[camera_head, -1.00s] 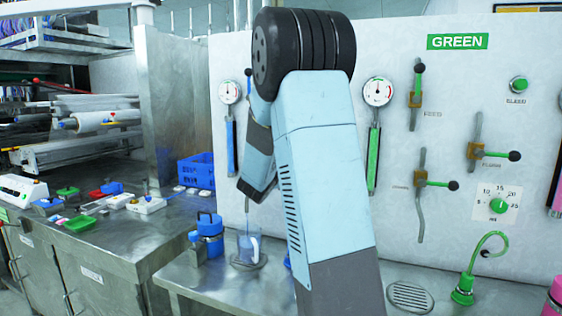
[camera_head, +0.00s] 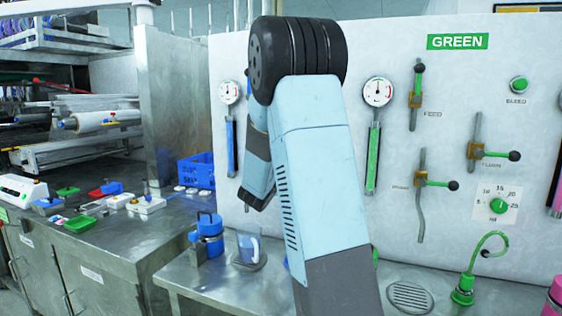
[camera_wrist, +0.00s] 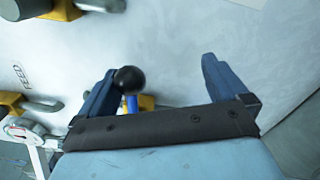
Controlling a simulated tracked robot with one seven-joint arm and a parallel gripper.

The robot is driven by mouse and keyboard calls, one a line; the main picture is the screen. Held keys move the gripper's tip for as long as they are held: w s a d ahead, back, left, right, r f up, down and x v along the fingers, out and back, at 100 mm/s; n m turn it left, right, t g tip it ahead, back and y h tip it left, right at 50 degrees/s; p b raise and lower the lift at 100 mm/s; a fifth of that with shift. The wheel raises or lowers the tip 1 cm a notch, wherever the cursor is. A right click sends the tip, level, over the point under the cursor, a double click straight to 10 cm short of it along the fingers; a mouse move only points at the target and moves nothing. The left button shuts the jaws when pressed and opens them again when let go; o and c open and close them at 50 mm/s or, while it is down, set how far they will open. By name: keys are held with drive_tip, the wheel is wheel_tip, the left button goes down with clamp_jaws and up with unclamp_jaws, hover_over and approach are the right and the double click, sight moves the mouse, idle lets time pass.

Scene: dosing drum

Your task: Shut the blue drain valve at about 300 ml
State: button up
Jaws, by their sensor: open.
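In the wrist view my gripper (camera_wrist: 160,65) is open, its two blue-grey fingers wide apart. A blue lever (camera_wrist: 132,103) with a black ball knob (camera_wrist: 129,80) lies between them, close to the left finger, with a yellow valve body (camera_wrist: 147,103) behind it. Whether the finger touches the knob I cannot tell. No label on this lever is readable. In the head view a clear beaker (camera_head: 249,247) with bluish contents stands on the steel bench; its level cannot be read. My arm hides my gripper and the blue valves in the head view.
Other yellow valve bodies show in the wrist view, one near a FEED label (camera_wrist: 17,77). In the head view the GREEN panel's levers (camera_head: 436,183) stick out to the right of my arm. A blue lidded container (camera_head: 210,238) stands left of the beaker.

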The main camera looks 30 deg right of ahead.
drive_tip(key=shift+f, duration=0.7)
drive_tip(key=shift+s, duration=0.1)
drive_tip(key=shift+r, duration=0.1)
drive_tip(key=shift+w+a+r, duration=0.1)
drive_tip(key=shift+w+r, duration=0.15)
drive_tip(key=shift+r, duration=0.35)
drive_tip(key=v, duration=0.9)
idle(0.4)
